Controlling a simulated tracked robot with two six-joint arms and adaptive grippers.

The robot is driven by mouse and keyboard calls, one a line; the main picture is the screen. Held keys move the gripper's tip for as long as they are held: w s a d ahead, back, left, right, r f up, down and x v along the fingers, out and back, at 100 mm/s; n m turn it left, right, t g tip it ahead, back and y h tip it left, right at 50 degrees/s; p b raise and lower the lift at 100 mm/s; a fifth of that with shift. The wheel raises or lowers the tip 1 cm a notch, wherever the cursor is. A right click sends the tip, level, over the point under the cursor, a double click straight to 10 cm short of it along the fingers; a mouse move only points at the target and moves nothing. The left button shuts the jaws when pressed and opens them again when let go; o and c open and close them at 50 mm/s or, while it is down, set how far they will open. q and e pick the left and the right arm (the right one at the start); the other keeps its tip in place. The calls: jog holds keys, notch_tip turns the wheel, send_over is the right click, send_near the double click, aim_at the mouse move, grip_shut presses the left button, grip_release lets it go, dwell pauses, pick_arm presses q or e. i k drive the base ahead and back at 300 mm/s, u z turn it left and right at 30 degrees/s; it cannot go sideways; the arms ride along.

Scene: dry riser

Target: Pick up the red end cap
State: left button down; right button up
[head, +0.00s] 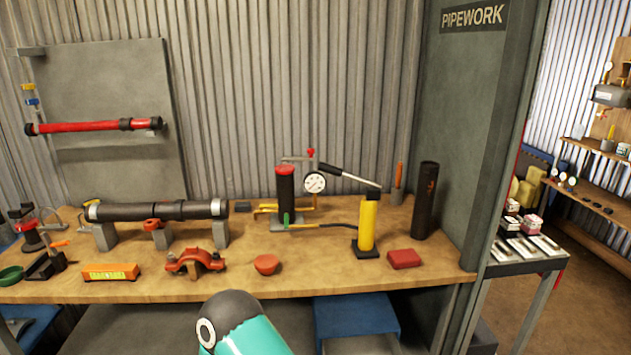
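The red end cap (266,264) looks like a small round, cup-shaped piece. It rests on the wooden workbench (330,282) near its front edge, between the red pipe coupling (195,262) on its left and the pump gear on its right. Nothing touches it. Neither of my grippers shows in the head view. A teal and dark grey rounded part at the bottom middle, below the bench edge, appears to be a link of my own arm.
Left of the cap are an orange level (110,272) and a black pipe (157,210) on grey supports. Right are a pressure gauge (315,182), a yellow cylinder (367,222), a red block (404,259) and a dark upright tube (425,200). Bench around the cap is clear.

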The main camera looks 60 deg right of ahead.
aim_at(282, 168)
jog(key=k, duration=1.1)
jog(key=z, duration=0.95)
jog(key=i, duration=0.85)
jog(key=z, duration=0.2)
